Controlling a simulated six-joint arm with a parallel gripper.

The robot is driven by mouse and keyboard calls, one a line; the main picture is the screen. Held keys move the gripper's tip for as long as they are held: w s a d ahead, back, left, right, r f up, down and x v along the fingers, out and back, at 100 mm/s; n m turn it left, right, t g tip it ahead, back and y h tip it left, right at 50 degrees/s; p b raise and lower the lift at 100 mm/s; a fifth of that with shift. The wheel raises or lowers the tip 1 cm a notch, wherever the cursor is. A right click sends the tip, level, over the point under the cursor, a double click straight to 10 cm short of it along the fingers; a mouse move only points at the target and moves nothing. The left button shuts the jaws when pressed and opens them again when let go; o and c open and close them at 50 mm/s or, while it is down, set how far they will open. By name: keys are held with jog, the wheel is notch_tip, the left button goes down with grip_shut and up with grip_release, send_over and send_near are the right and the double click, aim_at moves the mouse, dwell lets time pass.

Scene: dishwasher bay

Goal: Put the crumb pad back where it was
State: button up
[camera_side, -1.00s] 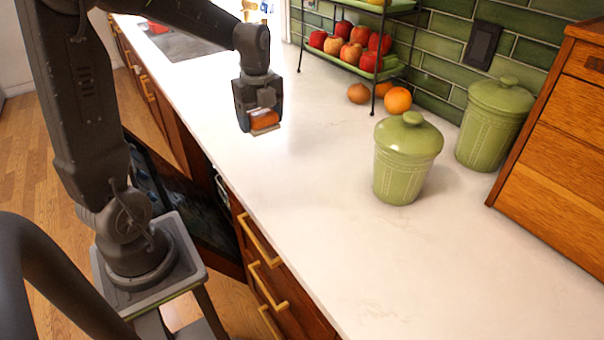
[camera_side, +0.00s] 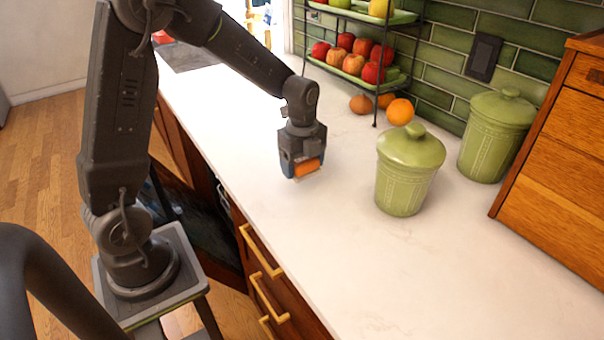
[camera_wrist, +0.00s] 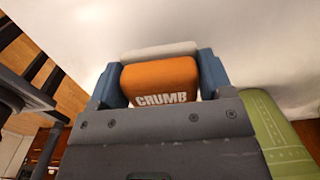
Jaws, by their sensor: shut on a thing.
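The crumb pad (camera_side: 308,167) is an orange block. In the wrist view the orange pad (camera_wrist: 160,80) bears the word CRUMB and has a pale layer along its far side. My gripper (camera_side: 303,172) is shut on it, with the blue-grey fingers on either side of the pad in the wrist view. The gripper points down at the white counter, left of the front green canister. I cannot tell whether the pad touches the counter or hangs just above it.
A green lidded canister (camera_side: 408,172) stands close to the right of my gripper. A second canister (camera_side: 496,135) and a wooden cabinet (camera_side: 560,130) stand farther right. A fruit rack (camera_side: 362,75) and loose oranges (camera_side: 400,111) are behind. The front counter (camera_side: 400,280) is clear.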

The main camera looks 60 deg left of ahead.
aim_at(302, 174)
jog(key=shift+f, duration=1.6)
jog(key=shift+f, duration=0.1)
jog(key=o, duration=0.9)
